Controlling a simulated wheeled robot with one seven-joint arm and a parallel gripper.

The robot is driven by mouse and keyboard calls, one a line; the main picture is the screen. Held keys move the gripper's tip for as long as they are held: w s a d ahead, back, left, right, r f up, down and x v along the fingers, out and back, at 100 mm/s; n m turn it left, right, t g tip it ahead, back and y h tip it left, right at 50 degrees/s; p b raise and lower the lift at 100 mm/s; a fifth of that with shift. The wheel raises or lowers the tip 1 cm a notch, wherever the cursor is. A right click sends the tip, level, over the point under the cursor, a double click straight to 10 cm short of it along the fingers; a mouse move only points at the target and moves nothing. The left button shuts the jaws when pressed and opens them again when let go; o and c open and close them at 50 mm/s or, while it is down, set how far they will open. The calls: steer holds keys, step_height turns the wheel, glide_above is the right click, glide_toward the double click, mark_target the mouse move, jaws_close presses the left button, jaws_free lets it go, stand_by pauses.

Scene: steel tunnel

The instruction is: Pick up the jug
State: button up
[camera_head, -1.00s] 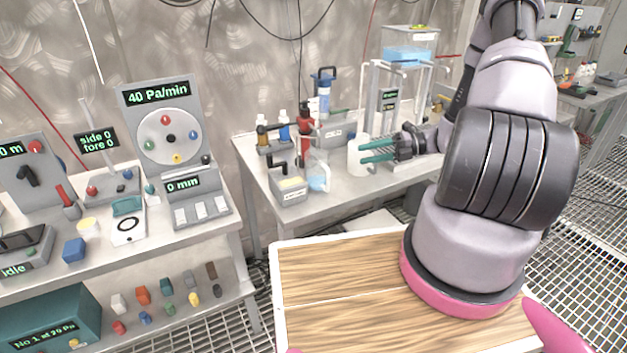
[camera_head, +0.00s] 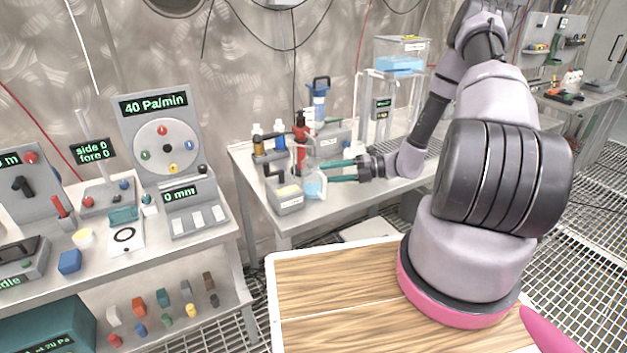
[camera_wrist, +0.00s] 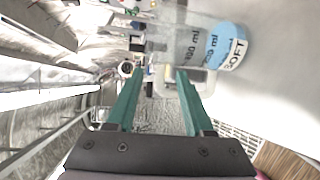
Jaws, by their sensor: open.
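The jug (camera_head: 313,184) is clear, with blue at its bottom, and stands on the middle bench beside a grey box. In the wrist view the jug (camera_wrist: 195,40) shows volume marks and a blue patch reading SOFT. My gripper (camera_head: 326,171) reaches in from the right, its green fingers roughly level, with the tips at the jug's right side. In the wrist view my gripper (camera_wrist: 160,73) is open. A pale, see-through loop, apparently the jug's handle, shows by the right finger. I cannot tell whether the fingers touch it.
A grey box (camera_head: 287,200) stands left of the jug. Bottles (camera_head: 280,133) and a red device (camera_head: 300,136) stand close behind. A clear tank (camera_head: 400,62) on a stand rises further right. A wooden-topped surface (camera_head: 335,283) lies in front of the bench.

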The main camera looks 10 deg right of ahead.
steer(key=shift+w+a, duration=0.1)
steer(key=shift+a, duration=0.15)
jaws_close()
